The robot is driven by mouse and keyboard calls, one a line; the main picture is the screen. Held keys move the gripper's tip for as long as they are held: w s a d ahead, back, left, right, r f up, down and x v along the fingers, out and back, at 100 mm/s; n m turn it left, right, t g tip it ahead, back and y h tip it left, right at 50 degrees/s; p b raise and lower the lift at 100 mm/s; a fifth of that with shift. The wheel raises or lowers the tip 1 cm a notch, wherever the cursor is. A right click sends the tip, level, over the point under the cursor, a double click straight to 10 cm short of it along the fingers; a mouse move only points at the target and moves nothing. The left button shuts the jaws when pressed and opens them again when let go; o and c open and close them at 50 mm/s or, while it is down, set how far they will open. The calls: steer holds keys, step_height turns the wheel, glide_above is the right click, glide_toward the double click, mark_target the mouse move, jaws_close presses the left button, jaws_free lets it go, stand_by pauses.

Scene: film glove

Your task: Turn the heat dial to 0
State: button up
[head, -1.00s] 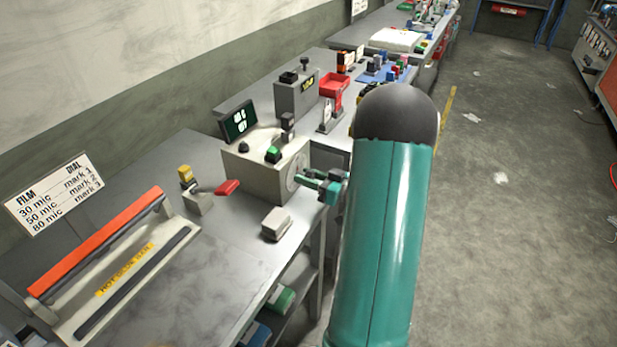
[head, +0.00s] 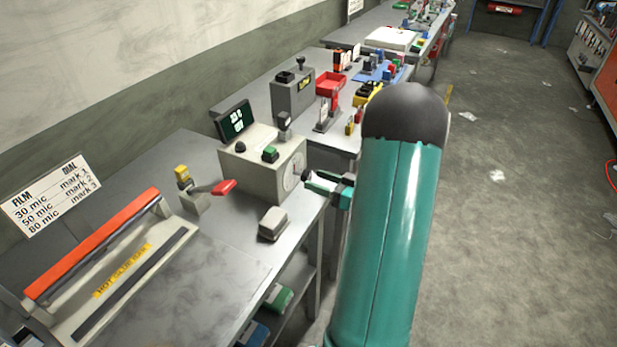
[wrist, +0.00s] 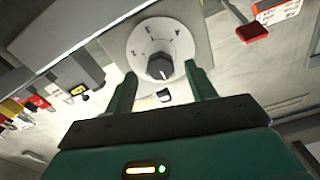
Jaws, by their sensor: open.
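The heat dial is a dark knob (wrist: 159,66) on a round white plate (wrist: 142,38) with marks around it, in the wrist view. It sits on the side of a beige control box (head: 255,178), where the white plate shows edge-on in the head view. My gripper (wrist: 158,82) is open, with one green finger on each side of the knob in the wrist picture. The fingers look short of the knob, and I see no contact. In the head view my gripper (head: 318,182) is just right of the plate, partly hidden by my arm.
A hot sealer bar (head: 95,250) with an orange handle lies on the near bench. A red lever (head: 223,187) and a small beige block (head: 273,223) are near the box. A wall sign (head: 52,196) lists film and dial marks. Open floor (head: 500,230) lies to the right.

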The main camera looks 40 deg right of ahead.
steer(key=v, duration=0.9)
steer(key=shift+a, duration=0.1)
